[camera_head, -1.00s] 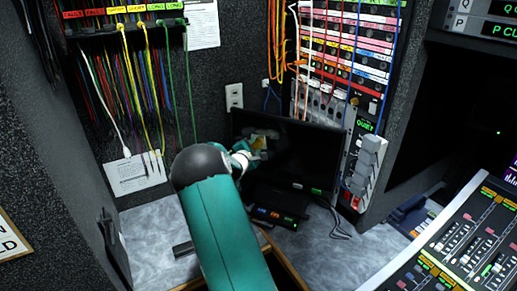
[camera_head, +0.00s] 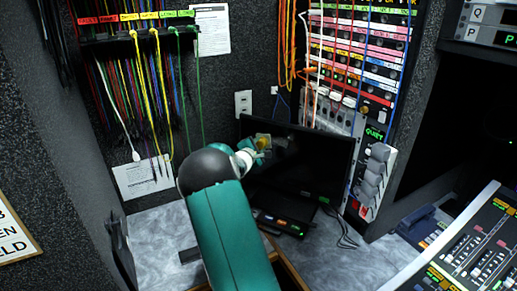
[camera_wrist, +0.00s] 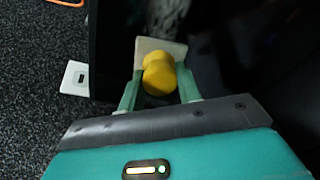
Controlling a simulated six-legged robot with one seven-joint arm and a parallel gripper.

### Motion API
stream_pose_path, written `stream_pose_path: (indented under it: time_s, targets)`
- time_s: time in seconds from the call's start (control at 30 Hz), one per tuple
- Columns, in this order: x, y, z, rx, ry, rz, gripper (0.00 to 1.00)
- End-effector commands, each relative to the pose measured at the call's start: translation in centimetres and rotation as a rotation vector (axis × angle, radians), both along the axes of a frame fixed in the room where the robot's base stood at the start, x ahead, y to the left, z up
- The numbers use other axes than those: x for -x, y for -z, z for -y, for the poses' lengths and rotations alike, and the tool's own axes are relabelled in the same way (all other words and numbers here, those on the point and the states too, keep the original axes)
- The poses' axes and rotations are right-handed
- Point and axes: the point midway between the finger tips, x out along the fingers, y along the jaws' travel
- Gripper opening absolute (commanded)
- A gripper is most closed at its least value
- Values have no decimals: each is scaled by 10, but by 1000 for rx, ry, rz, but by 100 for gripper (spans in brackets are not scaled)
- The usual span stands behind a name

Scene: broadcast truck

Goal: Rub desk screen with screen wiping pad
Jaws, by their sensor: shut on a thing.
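The desk screen (camera_head: 315,165) is a dark flat monitor standing on the desk in the corner. It also shows as a dark surface in the wrist view (camera_wrist: 235,55). The screen wiping pad (camera_wrist: 158,70) has a yellow rounded grip and a pale flat plate. My gripper (camera_wrist: 160,88) is shut on the yellow grip, one green finger on each side. In the head view the pad (camera_head: 263,141) is small, in front of the screen's upper left part. The plate faces the screen; I cannot tell whether it touches.
A small box with coloured buttons (camera_head: 278,223) sits below the screen. Patch cables (camera_head: 150,90) hang on the left wall, and a rack with cables (camera_head: 355,70) stands behind right. A mixing console (camera_head: 465,245) is at right. A wall outlet (camera_wrist: 75,78) is beside the screen.

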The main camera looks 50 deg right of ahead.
Motion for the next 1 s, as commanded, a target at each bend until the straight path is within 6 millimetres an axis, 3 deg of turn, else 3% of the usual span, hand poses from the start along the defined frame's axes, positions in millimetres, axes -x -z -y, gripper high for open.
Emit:
stream_pose_path:
  time_s: [1.0]
  targets:
    - [66,0,22,1,5,1,15]
